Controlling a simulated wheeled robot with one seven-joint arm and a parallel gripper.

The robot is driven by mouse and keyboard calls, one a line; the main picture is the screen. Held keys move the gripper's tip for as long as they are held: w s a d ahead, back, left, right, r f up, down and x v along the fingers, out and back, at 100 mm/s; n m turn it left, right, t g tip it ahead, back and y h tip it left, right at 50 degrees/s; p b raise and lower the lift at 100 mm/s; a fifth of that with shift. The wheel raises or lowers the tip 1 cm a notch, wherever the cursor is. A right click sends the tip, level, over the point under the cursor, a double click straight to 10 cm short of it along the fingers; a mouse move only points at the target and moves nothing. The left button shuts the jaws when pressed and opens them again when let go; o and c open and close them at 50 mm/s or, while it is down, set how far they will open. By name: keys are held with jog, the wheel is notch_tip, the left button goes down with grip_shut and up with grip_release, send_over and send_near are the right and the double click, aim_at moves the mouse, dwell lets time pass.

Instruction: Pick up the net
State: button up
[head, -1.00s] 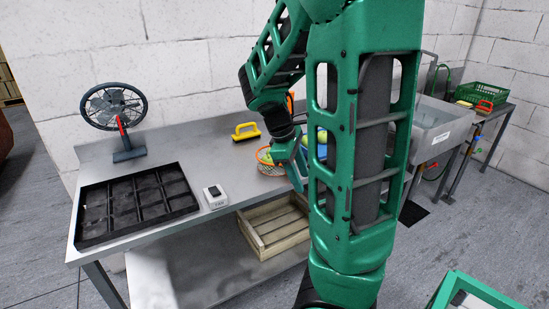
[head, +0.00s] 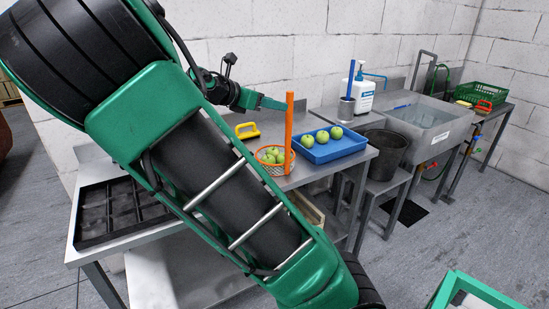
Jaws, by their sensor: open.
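The net (head: 275,170) is an orange hoop with mesh below, holding several green apples, on the steel table near its right part. Its thick orange handle (head: 289,132) stands upright at the hoop's right side.
A blue tray (head: 345,151) with 3 green apples stands right of the net. A yellow-handled tool (head: 247,131) lies behind it on the left. A black grid tray (head: 85,233) is at the table's left. A dark bin (head: 395,147) and a sink (head: 440,128) stand farther right.

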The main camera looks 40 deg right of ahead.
jog(key=shift+x, duration=4.15)
jog(key=shift+r, duration=0.1)
jog(key=shift+w, duration=0.1)
grip_shut()
